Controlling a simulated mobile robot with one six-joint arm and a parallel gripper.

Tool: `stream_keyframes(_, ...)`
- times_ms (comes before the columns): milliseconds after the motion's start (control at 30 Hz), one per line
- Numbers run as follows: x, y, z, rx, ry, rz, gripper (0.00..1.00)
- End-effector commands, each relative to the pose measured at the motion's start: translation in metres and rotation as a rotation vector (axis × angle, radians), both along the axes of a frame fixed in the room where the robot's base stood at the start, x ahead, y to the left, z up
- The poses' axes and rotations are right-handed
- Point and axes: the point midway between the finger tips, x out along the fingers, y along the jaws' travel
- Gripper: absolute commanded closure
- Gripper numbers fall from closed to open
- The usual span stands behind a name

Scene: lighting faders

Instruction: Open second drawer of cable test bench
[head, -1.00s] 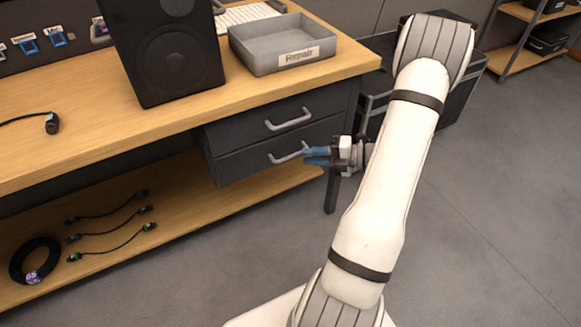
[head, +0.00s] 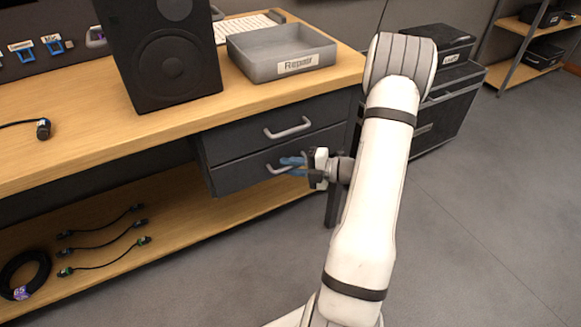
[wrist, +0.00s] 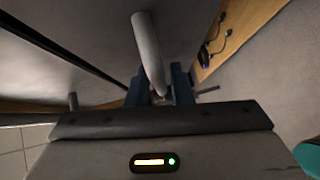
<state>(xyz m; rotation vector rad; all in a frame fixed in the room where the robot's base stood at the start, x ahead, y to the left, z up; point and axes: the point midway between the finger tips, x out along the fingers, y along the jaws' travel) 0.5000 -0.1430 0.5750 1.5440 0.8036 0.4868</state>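The cable test bench (head: 90,140) has two dark drawers under its right end. The second, lower drawer (head: 235,178) looks closed, flush with the upper drawer (head: 240,138). Its grey bar handle (head: 272,170) is partly hidden by my blue fingers. My gripper (head: 292,164) is at the right part of this handle. In the wrist view the handle (wrist: 148,50) runs between my two blue fingers (wrist: 159,88), which stand apart on either side of it. I see no clear grip on it; exact contact cannot be told.
The upper drawer's handle (head: 288,128) is just above my gripper. A grey "Repair" tray (head: 282,70) and a black speaker (head: 165,65) stand on the bench. Cables (head: 105,240) lie on the lower shelf. Black cases (head: 445,100) stand behind my arm. The floor in front is clear.

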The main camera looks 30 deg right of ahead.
Motion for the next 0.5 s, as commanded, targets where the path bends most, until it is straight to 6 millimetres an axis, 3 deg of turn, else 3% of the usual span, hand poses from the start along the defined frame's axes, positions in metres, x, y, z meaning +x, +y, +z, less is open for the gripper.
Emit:
stream_keyframes(267,-0.0003,-0.0004,0.0001,0.000,0.000,0.000,1.00)
stream_keyframes(500,-0.0004,-0.0006,-0.0001,0.000,0.000,-0.001,1.00)
